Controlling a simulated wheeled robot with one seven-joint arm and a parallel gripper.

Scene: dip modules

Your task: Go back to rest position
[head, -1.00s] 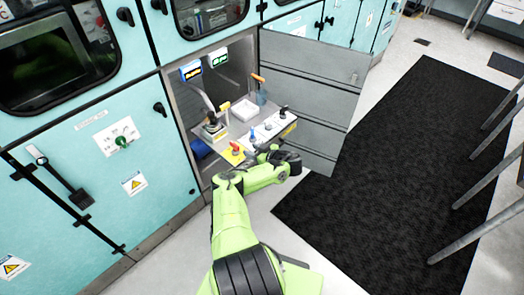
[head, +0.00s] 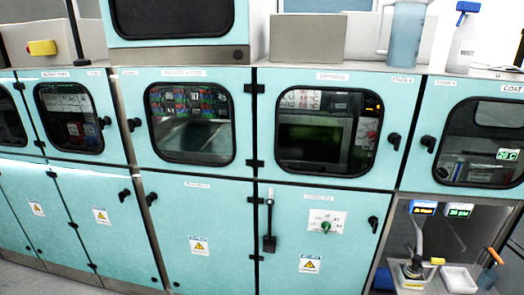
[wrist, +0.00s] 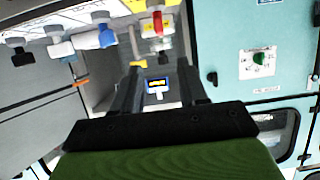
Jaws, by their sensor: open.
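My gripper (wrist: 158,78) shows in the wrist view with its two dark fingers apart and nothing between them. That view looks upside down. The fingers point toward the open cabinet bay, where a lit display (wrist: 157,86) shows between them. A red-handled valve (wrist: 158,22) and a blue-handled valve (wrist: 106,36) are at the top of the wrist view, beyond the fingers. I cannot tell their exact distance from the gripper. The head view does not show my arm or gripper.
The open bay at lower right of the head view holds two displays (head: 424,208), a white tray (head: 459,280) and an orange-handled tool (head: 493,258). Turquoise cabinets (head: 215,215) line the wall. A grey panel (wrist: 35,110) is at left in the wrist view.

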